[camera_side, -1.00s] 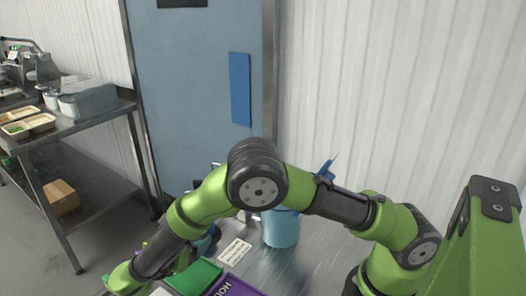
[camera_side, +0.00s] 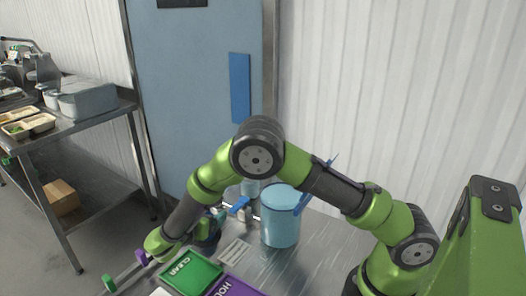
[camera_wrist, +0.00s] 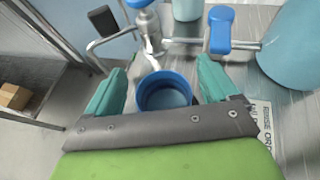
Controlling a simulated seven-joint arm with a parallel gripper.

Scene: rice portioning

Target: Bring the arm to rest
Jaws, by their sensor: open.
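My gripper (camera_wrist: 158,76) is open, its two teal fingers spread wide with nothing held between them. A small blue cup (camera_wrist: 163,101) shows between and beyond the fingers in the wrist view; I cannot tell the exact gap to them. In the side view my green and black arm is bent, its elbow high, with the wrist down at the left of the steel table (camera_side: 296,262). The gripper is partly hidden there, close to the dark blue cup.
A light blue canister (camera_side: 281,222) stands on the table right of my forearm. A metal fixture with blue handles (camera_wrist: 220,30) lies beyond the cup. A steel side table (camera_side: 100,125) stands at left.

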